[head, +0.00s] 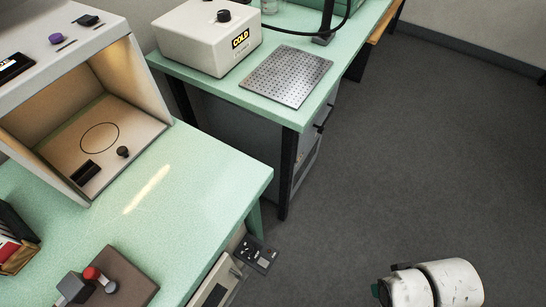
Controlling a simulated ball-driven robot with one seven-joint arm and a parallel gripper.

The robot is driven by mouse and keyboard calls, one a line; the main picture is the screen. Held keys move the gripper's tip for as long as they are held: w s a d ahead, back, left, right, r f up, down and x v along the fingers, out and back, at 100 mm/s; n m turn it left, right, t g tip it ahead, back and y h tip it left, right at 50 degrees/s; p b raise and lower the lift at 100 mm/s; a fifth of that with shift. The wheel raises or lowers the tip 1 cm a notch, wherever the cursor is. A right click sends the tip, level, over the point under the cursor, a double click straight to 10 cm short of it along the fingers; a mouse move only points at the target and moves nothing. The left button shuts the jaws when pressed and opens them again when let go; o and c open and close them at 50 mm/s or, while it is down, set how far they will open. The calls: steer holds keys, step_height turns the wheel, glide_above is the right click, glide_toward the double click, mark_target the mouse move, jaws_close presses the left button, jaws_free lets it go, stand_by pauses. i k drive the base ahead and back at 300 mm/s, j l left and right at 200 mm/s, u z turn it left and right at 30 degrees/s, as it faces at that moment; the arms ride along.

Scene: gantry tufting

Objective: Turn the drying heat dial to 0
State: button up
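Several knobs show, and I cannot read which is the drying heat dial. A purple knob (56,38) and a black knob (88,20) sit on the top panel of the lit cabinet (119,22) at the upper left. Another black knob (123,152) stands on the cabinet floor, right of a drawn circle. A black knob (223,15) is on top of a white box (190,40) with a "COLD" label, on the far bench. My gripper is not in view; only a white part of my arm shows at the bottom right.
The green near bench (190,170) has clear room in front of the cabinet. A brown board with a red-knobbed lever (95,275) lies at its front left, near a dark rack (15,240). A perforated metal plate (287,77) lies on the far bench. Grey floor (430,150) is open at right.

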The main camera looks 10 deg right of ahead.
mark_target(249, 248)
steer(key=k+j+u, duration=0.1)
steer(key=k+j, duration=0.2)
steer(key=k, duration=0.15)
steer(key=k+j+u, duration=0.1)
steer(key=k+j, duration=0.2)
steer(key=k, duration=0.15)
